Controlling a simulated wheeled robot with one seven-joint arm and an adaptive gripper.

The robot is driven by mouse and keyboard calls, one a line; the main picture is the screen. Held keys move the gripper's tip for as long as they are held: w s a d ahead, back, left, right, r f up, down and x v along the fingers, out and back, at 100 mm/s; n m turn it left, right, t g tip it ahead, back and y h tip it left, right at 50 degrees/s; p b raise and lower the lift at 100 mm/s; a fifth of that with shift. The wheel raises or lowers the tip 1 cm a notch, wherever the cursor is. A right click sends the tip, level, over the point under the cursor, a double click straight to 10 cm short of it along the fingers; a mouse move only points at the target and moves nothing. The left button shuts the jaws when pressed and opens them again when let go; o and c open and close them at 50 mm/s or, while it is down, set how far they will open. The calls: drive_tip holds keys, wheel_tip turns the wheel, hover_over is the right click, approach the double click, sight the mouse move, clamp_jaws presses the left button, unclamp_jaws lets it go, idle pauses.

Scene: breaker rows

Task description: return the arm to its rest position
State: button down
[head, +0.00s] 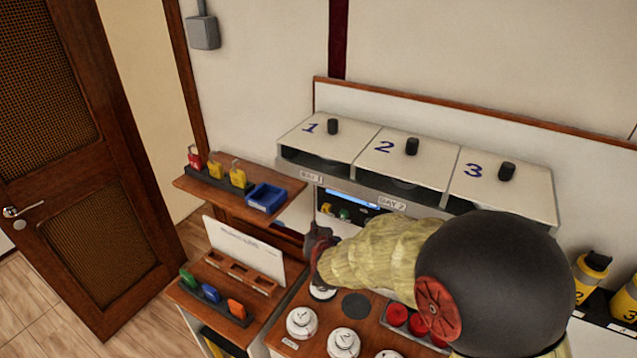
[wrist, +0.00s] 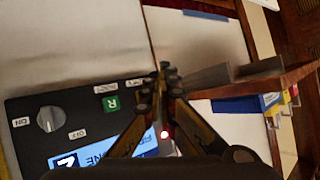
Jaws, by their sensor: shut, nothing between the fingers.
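My arm (head: 385,258) reaches from the lower right of the head view toward the middle, over the wooden counter and in front of the bay unit. My gripper (head: 318,245) is at its left end, shut and empty, near the left end of the unit. In the wrist view my gripper (wrist: 163,82) has its fingertips together with nothing between them. It is over the edge of a dark control panel (wrist: 30,120) with an ON/OFF knob (wrist: 50,119), a green R button (wrist: 111,103) and a lit blue display (wrist: 95,162). Contact with the panel cannot be told.
Lidded compartments 1 (head: 318,140), 2 (head: 398,158) and 3 (head: 500,185) stand behind my arm. At left, a shelf (head: 215,203) holds padlocks and a blue bin (head: 266,197). White round pieces (head: 302,322) and red ones (head: 397,315) sit on the counter below my arm.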

drive_tip(key=s+a+f+n+g+y+b, duration=0.1)
drive_tip(key=s+f+g, duration=0.25)
drive_tip(key=s, duration=0.35)
drive_tip(key=s+a+f+n+g, duration=0.1)
drive_tip(key=s+f+g, duration=0.25)
drive_tip(key=s, duration=0.35)
drive_tip(key=s+d+r+h+b, duration=0.1)
drive_tip(key=s+d+r+b, duration=0.2)
drive_tip(key=s+d+b, duration=0.3)
drive_tip(key=s+d+r+b, duration=0.3)
drive_tip(key=s+d+b, duration=0.4)
drive_tip(key=s, duration=1)
drive_tip(key=d, duration=0.3)
drive_tip(key=shift+s+d+r+h, duration=0.25)
drive_tip(key=shift+s+h, duration=0.05)
drive_tip(key=shift+h, duration=0.1)
drive_tip(key=c, duration=2.6)
unclamp_jaws()
